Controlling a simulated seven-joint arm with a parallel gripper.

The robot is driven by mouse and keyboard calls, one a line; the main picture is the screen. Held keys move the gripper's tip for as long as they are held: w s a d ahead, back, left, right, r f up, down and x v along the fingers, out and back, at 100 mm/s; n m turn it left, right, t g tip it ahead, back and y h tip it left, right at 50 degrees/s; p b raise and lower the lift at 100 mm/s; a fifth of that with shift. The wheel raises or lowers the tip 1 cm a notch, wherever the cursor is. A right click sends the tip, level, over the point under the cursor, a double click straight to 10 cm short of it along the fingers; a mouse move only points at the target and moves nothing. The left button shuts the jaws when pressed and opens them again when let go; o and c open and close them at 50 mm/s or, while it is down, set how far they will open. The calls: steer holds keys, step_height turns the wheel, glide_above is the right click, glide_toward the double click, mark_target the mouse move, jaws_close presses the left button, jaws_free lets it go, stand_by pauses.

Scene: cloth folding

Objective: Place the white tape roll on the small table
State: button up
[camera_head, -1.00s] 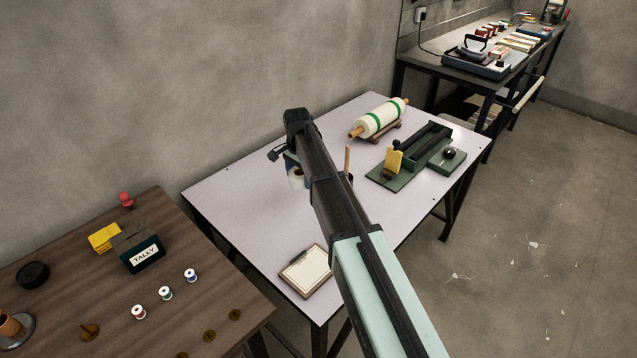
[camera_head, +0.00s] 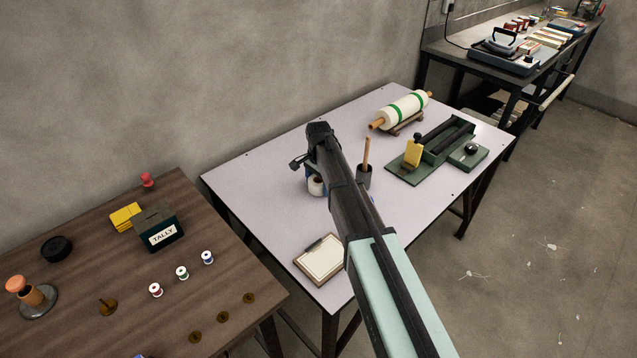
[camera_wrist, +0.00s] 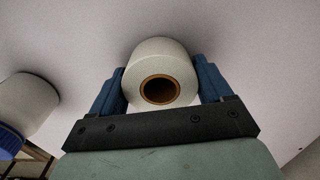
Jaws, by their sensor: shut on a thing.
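The white tape roll (camera_wrist: 160,72), with a brown core, sits between the two blue fingers of my gripper (camera_wrist: 161,84) in the wrist view. The fingers press on its left and right sides. In the head view the roll (camera_head: 316,186) shows just left of my dark arm, over the pale lilac-topped table (camera_head: 262,170). My arm hides most of the gripper (camera_head: 313,175) there. The roll is low over the tabletop; I cannot tell whether it touches.
A dark pencil cup (camera_head: 364,177) stands close right of the roll. A clipboard (camera_head: 320,259), green device (camera_head: 436,152) and green-banded roller (camera_head: 404,110) are on the same table. A white container with blue cap (camera_wrist: 25,103) shows in the wrist view. The brown table (camera_head: 100,270) is left.

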steer(key=shift+f, duration=0.1)
steer(key=o, duration=1)
step_height(320, 180, up, 12)
steer(key=shift+r, duration=0.15)
